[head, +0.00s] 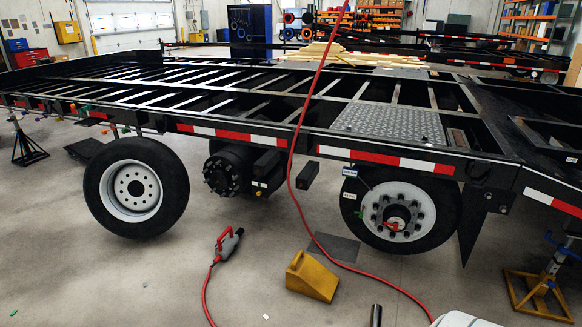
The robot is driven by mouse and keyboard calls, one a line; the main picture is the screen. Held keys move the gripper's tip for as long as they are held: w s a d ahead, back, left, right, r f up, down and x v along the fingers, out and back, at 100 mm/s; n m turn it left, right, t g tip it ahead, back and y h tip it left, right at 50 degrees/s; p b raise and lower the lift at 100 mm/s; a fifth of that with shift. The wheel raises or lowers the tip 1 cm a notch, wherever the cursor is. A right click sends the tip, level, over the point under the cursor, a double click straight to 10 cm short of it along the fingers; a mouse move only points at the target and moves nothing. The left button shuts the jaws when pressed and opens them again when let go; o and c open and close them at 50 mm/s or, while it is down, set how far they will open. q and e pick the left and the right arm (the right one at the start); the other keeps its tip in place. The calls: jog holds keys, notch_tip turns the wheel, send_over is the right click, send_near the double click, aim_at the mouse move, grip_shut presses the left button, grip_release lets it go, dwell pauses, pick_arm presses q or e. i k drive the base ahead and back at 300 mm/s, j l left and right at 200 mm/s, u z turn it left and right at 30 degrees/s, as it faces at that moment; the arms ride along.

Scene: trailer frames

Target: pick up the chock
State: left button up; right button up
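The chock (313,277) is a yellow wedge on the grey concrete floor, in the lower middle of the head view. Its tall end is at the left and it slopes down to the right. It stands apart from the wheels, in front of the trailer frame (250,135). Nothing holds it or covers it. Neither of my grippers shows in this view.
A red hose (294,190) hangs past the trailer and runs along the floor right of the chock. An impact wrench (228,243) with a red hose lies at its left. A mounted wheel (402,212) and a loose-looking wheel (133,188) stand behind. A yellow jack stand (540,295) is at right.

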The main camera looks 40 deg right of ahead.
aim_at(304, 275)
jog(key=i+z, duration=0.25)
jog(key=i, duration=0.3)
jog(key=i+j+z, duration=0.2)
jog(key=i, duration=0.3)
jog(key=i+z, duration=0.25)
jog(key=z, duration=0.15)
jog(key=i+z, duration=0.25)
jog(key=z, duration=0.2)
jog(key=i+j+z, duration=0.2)
jog(key=z, duration=0.2)
jog(key=i+j+z, duration=0.2)
jog(key=z, duration=0.25)
